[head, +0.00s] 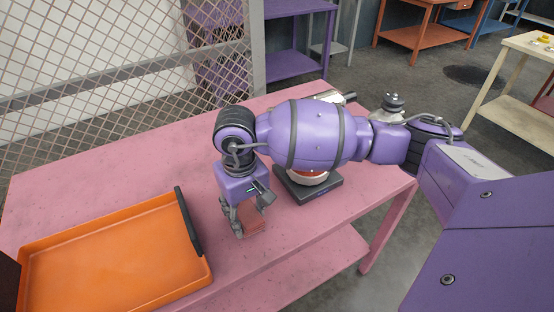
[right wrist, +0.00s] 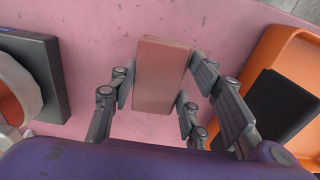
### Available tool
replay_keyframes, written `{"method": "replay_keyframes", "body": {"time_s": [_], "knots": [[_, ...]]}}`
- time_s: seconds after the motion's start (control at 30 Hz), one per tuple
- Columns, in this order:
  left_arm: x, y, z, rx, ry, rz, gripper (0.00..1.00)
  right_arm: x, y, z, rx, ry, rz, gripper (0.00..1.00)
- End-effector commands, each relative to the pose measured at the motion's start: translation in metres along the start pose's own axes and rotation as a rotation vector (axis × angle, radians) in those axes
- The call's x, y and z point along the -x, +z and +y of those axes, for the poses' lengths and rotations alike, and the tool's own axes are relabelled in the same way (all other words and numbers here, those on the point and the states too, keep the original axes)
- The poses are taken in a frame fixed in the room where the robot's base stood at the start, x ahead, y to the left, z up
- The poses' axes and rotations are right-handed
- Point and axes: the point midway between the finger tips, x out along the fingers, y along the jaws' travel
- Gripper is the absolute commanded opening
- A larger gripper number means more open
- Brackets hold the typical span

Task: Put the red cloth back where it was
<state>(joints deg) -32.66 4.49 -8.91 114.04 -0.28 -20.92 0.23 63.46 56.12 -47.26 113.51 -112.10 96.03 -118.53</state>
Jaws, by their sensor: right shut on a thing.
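The red cloth (head: 254,221) looks like a folded, brick-shaped pad, dull reddish pink. My right gripper (head: 243,217) points down over the pink table and is shut on it. In the right wrist view the cloth (right wrist: 163,72) sits between the fingers of the gripper (right wrist: 161,88), with fingers along both long sides. I cannot tell whether its underside touches the table. My left gripper does not show.
An orange tray (head: 110,262) with a dark handle lies left of the gripper on the pink table (head: 100,185). A dark-based device (head: 318,192) with a round white part stands to the right, partly under my arm. A mesh fence (head: 130,75) rises behind. Bare tabletop separates them.

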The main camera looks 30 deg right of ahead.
Motion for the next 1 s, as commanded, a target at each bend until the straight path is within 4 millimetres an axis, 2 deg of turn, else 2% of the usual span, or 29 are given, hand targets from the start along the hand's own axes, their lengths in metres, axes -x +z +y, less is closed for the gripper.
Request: {"method": "replay_keyframes", "body": {"time_s": [0.1, 0.2, 0.57, 0.6, 0.7, 1.0], "knots": [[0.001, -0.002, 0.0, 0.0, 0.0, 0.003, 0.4, -0.02, 0.001, -0.001, 0.001, -0.001, -0.002, 0.19], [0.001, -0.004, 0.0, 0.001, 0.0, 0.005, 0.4, -0.028, 0.0, -0.001, 0.0, 0.0, 0.002, 0.19], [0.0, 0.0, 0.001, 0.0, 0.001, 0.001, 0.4, -0.033, -0.001, -0.001, 0.002, -0.001, 0.003, 0.19], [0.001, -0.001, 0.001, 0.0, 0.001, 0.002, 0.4, -0.032, -0.001, -0.001, 0.001, -0.001, 0.003, 0.48], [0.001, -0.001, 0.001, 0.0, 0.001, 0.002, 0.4, -0.031, -0.001, -0.001, 0.001, -0.001, 0.004, 0.61], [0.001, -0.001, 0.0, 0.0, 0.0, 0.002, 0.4, -0.03, -0.001, -0.001, 0.001, -0.001, 0.004, 0.63]]}}
